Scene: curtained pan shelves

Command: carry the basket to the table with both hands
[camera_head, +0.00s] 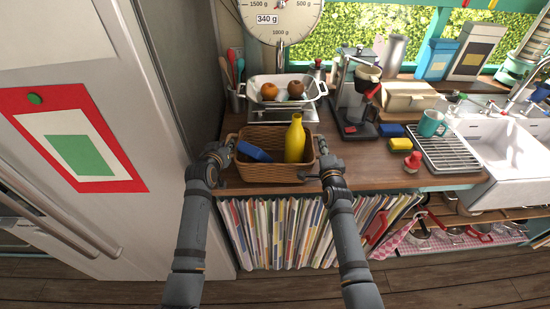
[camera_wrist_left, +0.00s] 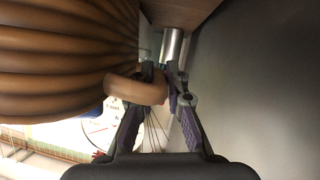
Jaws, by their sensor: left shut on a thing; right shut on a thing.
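The brown wicker basket (camera_head: 275,172) is upright at the front left of the wooden counter, in the middle of the head view. It holds a yellow bottle (camera_head: 295,140) and a blue item (camera_head: 253,151). My left gripper (camera_head: 226,150) is at the basket's left end, shut on its handle. In the left wrist view the handle loop (camera_wrist_left: 135,89) is between the fingers and the basket's ribbed side (camera_wrist_left: 60,60) fills the upper left. My right gripper (camera_head: 324,157) is at the right end, shut on the basket there. Whether the base touches the counter is unclear.
A fridge (camera_head: 100,60) stands close on the left. Behind the basket is a scale (camera_head: 280,20) with a white tray (camera_head: 262,90) of fruit. A coffee machine (camera_head: 352,100), drying rack (camera_head: 450,150) and sink (camera_head: 505,150) are to the right.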

